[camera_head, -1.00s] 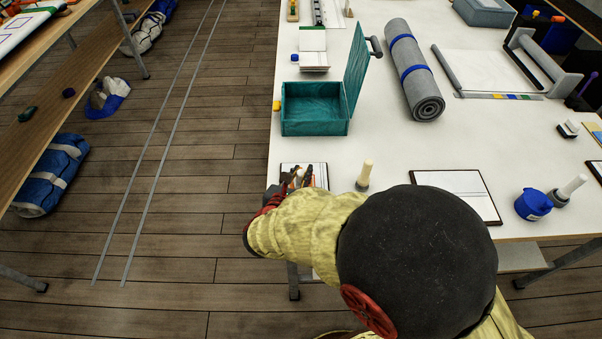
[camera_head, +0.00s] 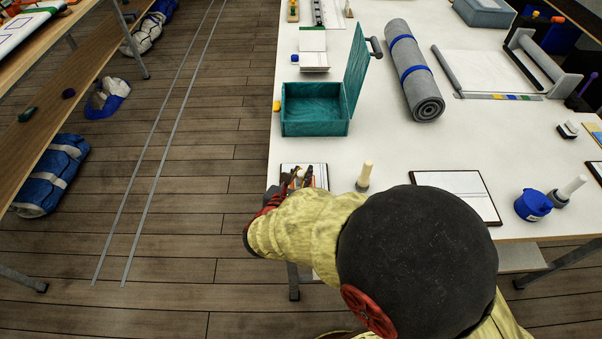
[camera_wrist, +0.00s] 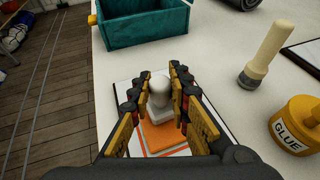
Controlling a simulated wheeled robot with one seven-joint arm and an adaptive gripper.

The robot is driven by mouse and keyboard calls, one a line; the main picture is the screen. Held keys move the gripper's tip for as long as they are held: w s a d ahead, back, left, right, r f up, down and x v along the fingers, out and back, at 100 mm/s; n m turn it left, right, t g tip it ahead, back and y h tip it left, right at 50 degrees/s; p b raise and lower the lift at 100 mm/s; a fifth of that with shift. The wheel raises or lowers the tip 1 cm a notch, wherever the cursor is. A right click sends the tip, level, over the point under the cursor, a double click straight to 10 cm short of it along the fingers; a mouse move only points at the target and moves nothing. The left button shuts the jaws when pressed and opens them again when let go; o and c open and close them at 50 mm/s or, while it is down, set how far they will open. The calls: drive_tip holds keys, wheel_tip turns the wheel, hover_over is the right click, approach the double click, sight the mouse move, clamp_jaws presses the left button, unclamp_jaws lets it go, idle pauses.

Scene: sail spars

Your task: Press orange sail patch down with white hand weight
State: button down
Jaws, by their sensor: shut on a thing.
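The white hand weight (camera_wrist: 158,88) has a rounded knob on top and stands upright between my gripper's fingers in the wrist view. My gripper (camera_wrist: 160,80) is shut on it; it also shows in the head view (camera_head: 298,180), low over the near left table corner. The orange sail patch (camera_wrist: 165,137) lies on a white sheet on a dark-edged board (camera_wrist: 127,92), under and just in front of the weight. The weight's base overlaps the patch in the picture. I cannot tell whether it is touching. In the head view my gripper and arm hide most of them.
A teal open box (camera_head: 313,112) stands behind the board. A pale-handled tool (camera_head: 365,176) stands upright to the right, near a yellow glue pot (camera_wrist: 297,125) in the wrist view. A grey roll (camera_head: 413,70) lies farther back. The middle of the table (camera_head: 420,150) is clear.

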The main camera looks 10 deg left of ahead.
drive_tip(key=shift+r+p, duration=2.35)
drive_tip(key=shift+r, duration=1.05)
